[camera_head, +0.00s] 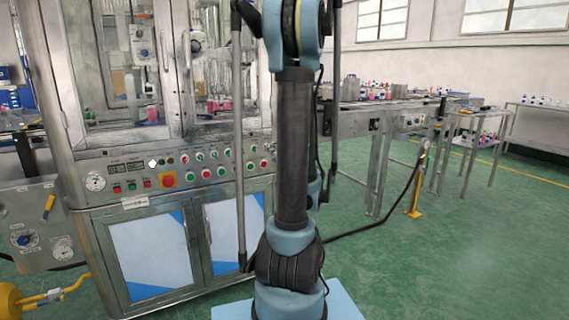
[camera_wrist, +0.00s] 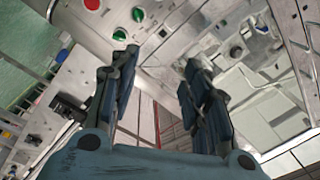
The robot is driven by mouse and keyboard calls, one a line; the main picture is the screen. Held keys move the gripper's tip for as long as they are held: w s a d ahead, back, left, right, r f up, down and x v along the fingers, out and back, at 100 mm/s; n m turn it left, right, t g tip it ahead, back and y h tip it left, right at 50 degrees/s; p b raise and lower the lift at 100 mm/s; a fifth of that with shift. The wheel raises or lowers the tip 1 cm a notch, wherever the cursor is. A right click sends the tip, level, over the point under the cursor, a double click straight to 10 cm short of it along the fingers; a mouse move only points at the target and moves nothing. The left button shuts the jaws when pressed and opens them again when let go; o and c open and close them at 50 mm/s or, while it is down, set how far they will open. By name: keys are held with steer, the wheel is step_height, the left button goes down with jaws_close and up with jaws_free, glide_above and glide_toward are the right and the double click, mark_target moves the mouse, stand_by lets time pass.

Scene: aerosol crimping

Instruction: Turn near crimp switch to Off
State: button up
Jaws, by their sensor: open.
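The machine's control panel (camera_head: 170,172) crosses the front of the steel cabinet in the head view, left of my arm. It carries several green and red switches; the labels are too small to tell which is the near crimp switch. In the wrist view my gripper (camera_wrist: 160,62) is open, with nothing between its fingers. A green switch (camera_wrist: 119,34) on the panel lies just beyond the left fingertip, apart from it. Another green switch (camera_wrist: 138,14) and a red one (camera_wrist: 92,4) sit above it. My gripper is out of the head view.
A red emergency button (camera_head: 168,180) on a yellow plate and a pressure gauge (camera_head: 95,181) share the panel. Glazed machine doors (camera_head: 128,75) rise above it. A conveyor (camera_head: 375,104) extends right. Green floor (camera_head: 400,270) is open at right, crossed by a black cable (camera_head: 375,222).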

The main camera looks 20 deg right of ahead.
steer(key=v, duration=0.8)
steer(key=shift+s+r, duration=0.3)
steer(key=shift+s, duration=0.15)
stand_by(0.5)
steer(key=shift+a, duration=0.15)
